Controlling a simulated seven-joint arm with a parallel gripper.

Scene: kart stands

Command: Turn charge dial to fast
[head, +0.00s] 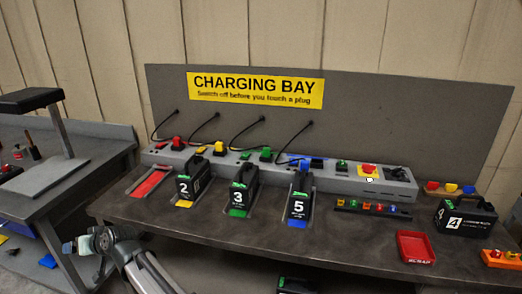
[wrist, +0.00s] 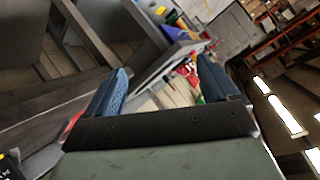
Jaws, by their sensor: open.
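The grey charging strip (head: 275,169) runs along the back of the bench under the yellow CHARGING BAY sign. At its right end is a dark panel (head: 397,173), beside a red button on a yellow base (head: 369,169). The charge dial may be on this panel; it is too small to tell, and its setting cannot be read. My gripper (head: 78,244) is at the lower left, off the bench's left front corner and far from the panel. In the wrist view, its two blue fingers (wrist: 160,88) are spread apart with nothing held between them.
Black batteries 2 (head: 185,189), 3 (head: 240,198) and 5 (head: 299,206) stand in front of the strip. Battery 4 (head: 462,220) stands at the right, near a red tray (head: 415,247). A rack of small coloured pieces (head: 372,208) lies before the panel. Black cables arch above the strip.

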